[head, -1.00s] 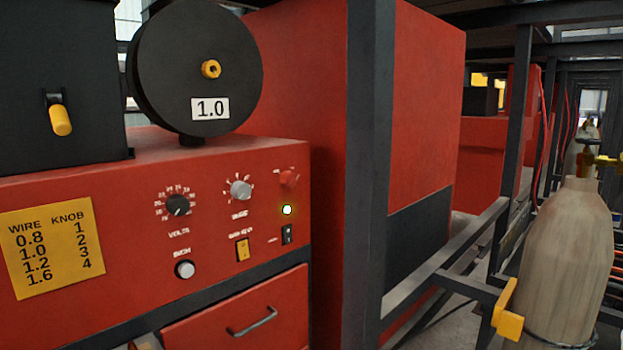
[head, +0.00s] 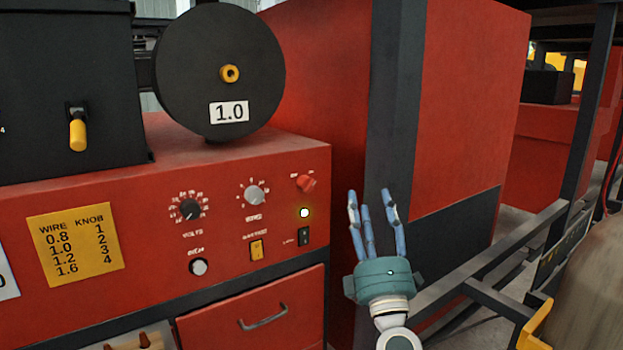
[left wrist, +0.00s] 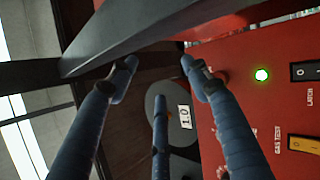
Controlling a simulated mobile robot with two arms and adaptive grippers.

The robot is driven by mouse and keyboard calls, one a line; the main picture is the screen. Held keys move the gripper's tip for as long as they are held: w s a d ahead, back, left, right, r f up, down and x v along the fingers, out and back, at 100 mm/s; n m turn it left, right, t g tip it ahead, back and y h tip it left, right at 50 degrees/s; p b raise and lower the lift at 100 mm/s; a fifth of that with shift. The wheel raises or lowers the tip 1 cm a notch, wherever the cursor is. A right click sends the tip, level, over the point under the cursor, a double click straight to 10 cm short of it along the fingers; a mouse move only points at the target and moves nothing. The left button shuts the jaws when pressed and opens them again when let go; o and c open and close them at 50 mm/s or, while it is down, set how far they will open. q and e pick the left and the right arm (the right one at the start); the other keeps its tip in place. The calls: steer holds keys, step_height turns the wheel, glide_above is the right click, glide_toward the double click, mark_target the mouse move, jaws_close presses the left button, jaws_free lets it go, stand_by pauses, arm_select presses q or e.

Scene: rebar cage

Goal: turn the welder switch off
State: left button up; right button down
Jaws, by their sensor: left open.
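The red welder front panel (head: 95,300) is at the left in the head view. A red rotary knob (head: 305,183) sits at its upper right, above a lit lamp (head: 304,212). The lamp glows green in the left wrist view (left wrist: 262,74). Below the lamp is a small black rocker (head: 304,236), labelled LATCH in the left wrist view (left wrist: 306,71). My left gripper (head: 371,200) is open and empty, fingers up, to the right of the panel and apart from it. In the left wrist view a finger (left wrist: 222,115) covers part of the panel. My right gripper is not in view.
A dark upright post (head: 395,100) stands behind my left gripper. A yellow gas test rocker (head: 257,249), a volts knob (head: 190,209) and a grey knob (head: 254,195) are on the panel. A drawer (head: 255,320) is below. A black wire spool (head: 220,70) stands above.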

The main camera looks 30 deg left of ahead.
mark_target(311, 187)
arm_select(q)
steer(key=w+a+n+g+p, duration=0.1)
steer(key=a+n+g+p, duration=0.1)
steer(key=a, duration=0.3)
steer(key=w+a+n+g+p, duration=0.1)
steer(key=a+n+g, duration=0.4)
steer(key=w+a+n+g+p, duration=0.1)
steer(key=a+n+g+p, duration=0.1)
steer(key=a+n+g, duration=0.2)
steer(key=shift+a+r+p, duration=0.2)
steer(key=shift+a+p, duration=0.15)
steer(key=shift+a, duration=0.25)
steer(key=shift+w+a+f, duration=0.1)
steer(key=shift+w+a, duration=0.15)
steer(key=shift+a, duration=0.2)
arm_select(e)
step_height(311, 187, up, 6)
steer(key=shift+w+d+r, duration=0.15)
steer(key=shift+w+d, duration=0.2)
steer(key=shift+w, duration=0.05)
arm_select(q)
steer(key=c, duration=1.2)
